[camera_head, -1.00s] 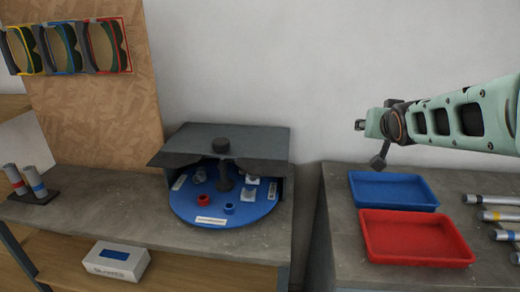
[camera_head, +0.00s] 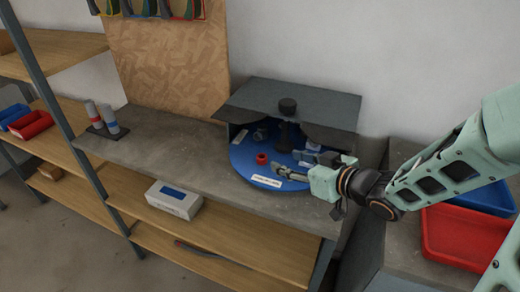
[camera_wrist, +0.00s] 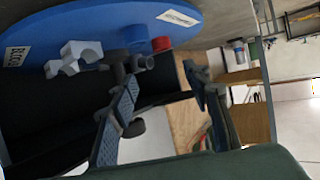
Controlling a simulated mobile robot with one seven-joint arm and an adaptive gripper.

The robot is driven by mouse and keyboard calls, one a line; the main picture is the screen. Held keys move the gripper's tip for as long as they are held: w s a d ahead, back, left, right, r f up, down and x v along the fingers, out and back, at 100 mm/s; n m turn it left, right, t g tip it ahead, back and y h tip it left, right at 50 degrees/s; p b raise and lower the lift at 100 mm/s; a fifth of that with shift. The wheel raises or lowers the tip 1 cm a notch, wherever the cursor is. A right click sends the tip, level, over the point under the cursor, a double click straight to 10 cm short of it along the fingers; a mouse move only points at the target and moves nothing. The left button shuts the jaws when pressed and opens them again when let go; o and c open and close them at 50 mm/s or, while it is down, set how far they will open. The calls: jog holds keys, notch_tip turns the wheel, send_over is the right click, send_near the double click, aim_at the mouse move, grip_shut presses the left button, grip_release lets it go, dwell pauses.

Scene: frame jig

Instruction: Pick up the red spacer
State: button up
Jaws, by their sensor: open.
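The red spacer (camera_head: 262,159) is a small ring standing on the blue round plate (camera_head: 238,163) under the dark grey hood. In the wrist view the red spacer (camera_wrist: 161,43) shows near the plate's edge, beside a blue spacer (camera_wrist: 137,37). My gripper (camera_head: 289,164) is open and empty, reaching over the plate's right front part, to the right of the red spacer and apart from it. In the wrist view both fingers of my gripper (camera_wrist: 162,78) are spread with nothing held between them. In the head view my gripper covers the blue spacer.
The grey hood (camera_head: 300,103) overhangs the back of the plate, with a dark central post (camera_head: 284,135). Pale grey blocks (camera_wrist: 80,54) stand on the plate. A red tray (camera_head: 455,240) and blue tray (camera_head: 490,197) lie right. The bench left of the plate is mostly clear.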

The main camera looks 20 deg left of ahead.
aim_at(263, 158)
jog(key=x, duration=0.2)
jog(key=b+x, duration=0.1)
jog(key=x, duration=0.1)
jog(key=shift+s+a+f, duration=0.1)
jog(key=shift+a+f, duration=0.05)
jog(key=shift+a, duration=0.35)
jog(key=x, duration=0.2)
jog(key=f+b+x, duration=0.1)
jog(key=x, duration=0.2)
jog(key=shift+d, duration=0.1)
jog(key=shift+a+f, duration=0.2)
jog(key=shift+a, duration=0.15)
jog(key=c, duration=1)
